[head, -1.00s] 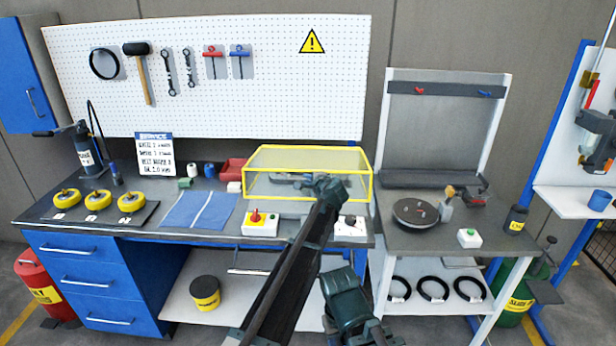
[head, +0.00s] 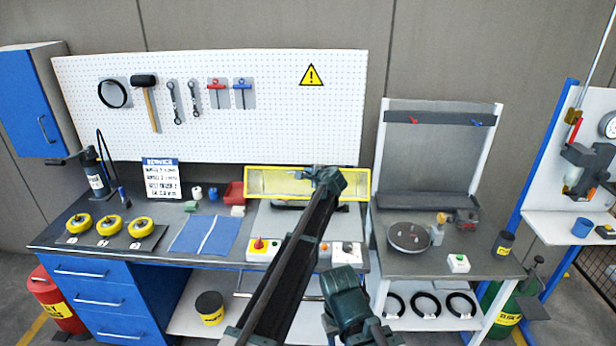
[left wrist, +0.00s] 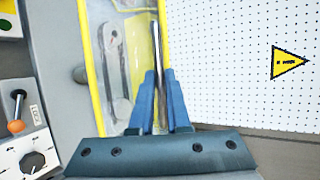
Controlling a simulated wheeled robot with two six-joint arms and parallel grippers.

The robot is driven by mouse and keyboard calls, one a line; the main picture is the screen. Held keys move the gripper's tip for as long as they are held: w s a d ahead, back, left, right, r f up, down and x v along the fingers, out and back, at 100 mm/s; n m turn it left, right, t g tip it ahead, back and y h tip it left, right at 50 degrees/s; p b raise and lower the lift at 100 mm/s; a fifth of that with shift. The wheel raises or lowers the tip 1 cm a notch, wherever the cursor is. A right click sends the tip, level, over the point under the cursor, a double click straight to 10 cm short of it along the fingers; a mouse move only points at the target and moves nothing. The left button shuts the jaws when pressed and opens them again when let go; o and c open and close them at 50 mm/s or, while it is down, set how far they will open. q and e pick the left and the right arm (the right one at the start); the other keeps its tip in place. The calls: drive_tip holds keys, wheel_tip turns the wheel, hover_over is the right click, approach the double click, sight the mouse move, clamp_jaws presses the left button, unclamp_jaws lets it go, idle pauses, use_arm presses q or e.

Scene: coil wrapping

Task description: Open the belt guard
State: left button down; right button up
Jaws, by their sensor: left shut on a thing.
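The belt guard (head: 270,169), a clear cover with a yellow frame, stands swung up at the back of the bench. The grey base (head: 268,222) in front of it is uncovered. The guard also shows in the left wrist view (left wrist: 88,60), with a belt and pulleys seen through its clear panel. My left gripper (head: 308,173) is at the guard's upper edge. In the left wrist view its blue fingers (left wrist: 158,88) are shut around a thin metal bar (left wrist: 156,45) beside the yellow frame.
A control box with a red knob (head: 262,250) and a switch box (head: 346,254) stand at the bench front. A red bin (head: 233,193) is left of the guard. The white pegboard (head: 210,130) rises behind. A blue mat (head: 203,236) lies further left.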

use_arm(q)
drive_tip(key=shift+w+r, duration=0.3)
drive_tip(key=shift+r, duration=0.15)
use_arm(e)
drive_tip(key=shift+r, duration=0.5)
use_arm(q)
drive_tip(key=c, duration=0.9)
unclamp_jaws()
drive_tip(key=shift+s, duration=0.1)
